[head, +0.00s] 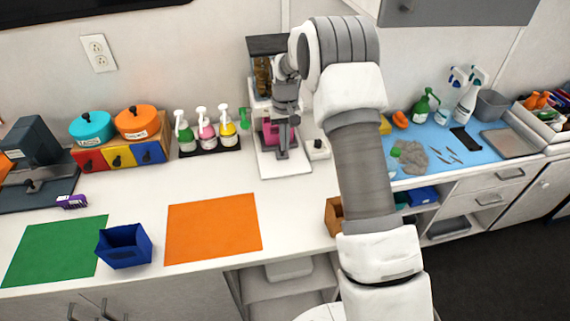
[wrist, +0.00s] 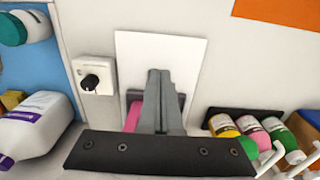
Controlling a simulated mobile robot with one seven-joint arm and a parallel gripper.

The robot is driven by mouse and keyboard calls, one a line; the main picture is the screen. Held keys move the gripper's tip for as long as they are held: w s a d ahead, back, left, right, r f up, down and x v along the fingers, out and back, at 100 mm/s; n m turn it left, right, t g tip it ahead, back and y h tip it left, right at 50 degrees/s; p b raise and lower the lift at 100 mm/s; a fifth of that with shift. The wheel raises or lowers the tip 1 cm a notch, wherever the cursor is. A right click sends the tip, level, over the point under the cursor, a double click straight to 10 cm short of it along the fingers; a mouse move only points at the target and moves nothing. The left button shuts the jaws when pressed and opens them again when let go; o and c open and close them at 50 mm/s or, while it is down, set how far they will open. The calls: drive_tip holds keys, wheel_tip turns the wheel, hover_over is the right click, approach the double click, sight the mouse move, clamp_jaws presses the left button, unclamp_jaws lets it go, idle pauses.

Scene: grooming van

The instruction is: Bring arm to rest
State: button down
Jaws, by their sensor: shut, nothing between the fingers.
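My arm reaches from the lower right of the head view up and over the counter. My gripper (head: 283,154) hangs pointing down above the white base of a dispenser-like stand (head: 283,166) against the wall. In the wrist view the two grey fingers of my gripper (wrist: 158,74) are together, with nothing between them. Behind them lie a white plate (wrist: 190,52) and a pink item (wrist: 133,115), partly hidden by the fingers. I cannot tell whether the fingertips touch the plate.
Pump bottles (head: 204,132) stand left of the stand, and a white box with a black knob (head: 317,149) stands right. A blue bin (head: 124,246) sits between green (head: 55,250) and orange (head: 213,228) mats. A blue mat (head: 470,151) with tools lies right. The front middle counter is clear.

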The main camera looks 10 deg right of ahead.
drive_tip(key=shift+r+p, duration=0.45)
drive_tip(key=shift+r, duration=0.65)
drive_tip(key=s+r+t, duration=0.1)
drive_tip(key=s+r, duration=0.6)
drive_tip(key=r, duration=0.3)
drive_tip(key=s+r+t, duration=0.2)
drive_tip(key=s+r, duration=0.6)
drive_tip(key=r, duration=0.3)
drive_tip(key=s+r+t, duration=0.2)
drive_tip(key=s, duration=1.9)
drive_tip(key=shift+t, duration=0.3)
